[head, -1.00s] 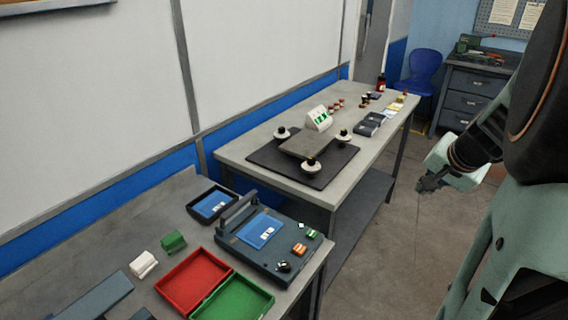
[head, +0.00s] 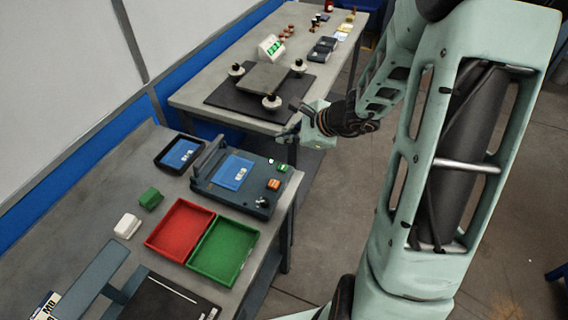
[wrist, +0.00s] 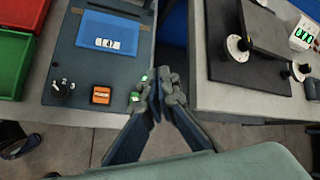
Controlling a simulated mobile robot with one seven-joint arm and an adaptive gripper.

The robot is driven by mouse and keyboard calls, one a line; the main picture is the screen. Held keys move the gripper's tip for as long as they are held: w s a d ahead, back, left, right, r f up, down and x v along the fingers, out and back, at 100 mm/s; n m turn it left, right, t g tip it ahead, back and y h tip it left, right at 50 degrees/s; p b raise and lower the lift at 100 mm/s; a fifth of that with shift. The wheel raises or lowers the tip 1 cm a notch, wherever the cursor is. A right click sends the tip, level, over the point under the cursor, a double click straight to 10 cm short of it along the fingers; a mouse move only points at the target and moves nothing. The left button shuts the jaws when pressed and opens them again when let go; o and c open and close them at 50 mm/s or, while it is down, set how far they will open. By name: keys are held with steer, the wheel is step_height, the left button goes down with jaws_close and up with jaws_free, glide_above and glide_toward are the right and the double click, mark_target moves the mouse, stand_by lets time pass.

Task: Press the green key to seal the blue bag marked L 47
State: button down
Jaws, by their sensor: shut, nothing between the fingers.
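A blue bag (head: 232,170) lies flat on the dark sealer (head: 212,203). In the wrist view the bag (wrist: 92,31) has a white label that seems to end in 47. The green key (head: 282,168) sits at the sealer's right edge, near an orange key (head: 273,184). In the wrist view the green key (wrist: 135,97) is partly hidden by my fingers. My gripper (wrist: 158,84) is shut and empty, beside the green key in that view. In the head view my gripper (head: 287,136) is off the sealer's far right corner; I cannot tell its height.
Red (head: 153,243) and green (head: 205,267) trays sit in front. A black knob (head: 262,202) is on the sealer. A second table (head: 190,99) with a scale-like device stands beyond. Open floor lies right.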

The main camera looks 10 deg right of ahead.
stand_by(0.3)
steer(key=b, duration=0.6)
glide_above(285, 168)
step_height(285, 168, down, 7)
steer(key=shift+a+f, duration=0.1)
steer(key=shift+f, duration=0.1)
steer(key=shift+f+b, duration=0.7)
steer(key=shift+b, duration=0.2)
steer(key=shift+f, duration=0.1)
steer(key=shift+f+b, duration=0.35)
steer(key=shift+b, duration=0.3)
steer(key=shift+f+b, duration=0.45)
steer(key=shift+b, duration=0.15)
stand_by(0.7)
steer(key=shift+r, duration=0.1)
steer(key=shift+r+p, duration=0.6)
steer(key=shift+r, duration=0.2)
